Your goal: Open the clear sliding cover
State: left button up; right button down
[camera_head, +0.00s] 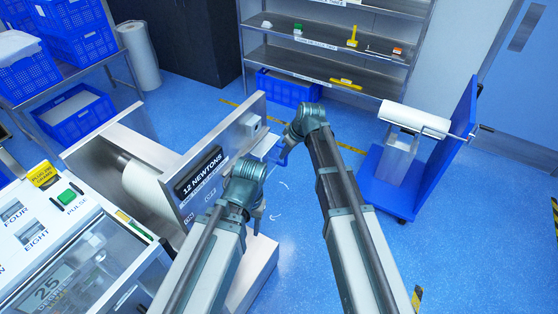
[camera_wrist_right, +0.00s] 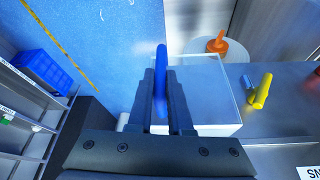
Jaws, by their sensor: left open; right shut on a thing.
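A pale box-like part with a clear, see-through panel, which looks like the sliding cover (camera_wrist_right: 207,75), shows in the right wrist view. An upright blue handle (camera_wrist_right: 161,60) stands at its left side. My right gripper (camera_wrist_right: 166,90) is shut on the blue handle, with a finger on each side of it. In the head view my right gripper (camera_head: 282,152) is beside the back right end of the machine, with a bit of blue at its fingers; the cover is hard to make out there. My left gripper (camera_head: 258,214) is open, low in front of the machine's panel, partly hidden by its own wrist.
The machine's upright panel (camera_head: 205,178) reads "12 NEWTONS" and stands close to my left arm. A yellow handle (camera_wrist_right: 262,92) and an orange knob (camera_wrist_right: 217,43) stand right of the cover. A shelf rack (camera_head: 330,62) is behind; blue floor (camera_head: 300,235) is clear between my arms.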

jog(key=c, duration=0.8)
grip_release()
jog(key=shift+c, duration=0.2)
jog(key=shift+s+r, duration=0.1)
jog(key=p+v, duration=1.2)
jog(key=v, duration=0.1)
jog(key=shift+r+p, duration=0.3)
jog(key=shift+p, duration=0.1)
jog(key=shift+s, duration=0.1)
jog(key=s+a+f+m+g+h+b, duration=0.1)
jog(key=s+a+f+m+h+b, duration=0.1)
jog(key=s+f+b, duration=0.7)
jog(key=s+a+f+m+g+h+b, duration=0.2)
jog(key=s+f+m+b, duration=0.1)
jog(key=s+f+b, duration=0.7)
jog(key=s+f, duration=0.1)
jog(key=s, duration=0.3)
jog(key=shift+f+g+h, duration=0.3)
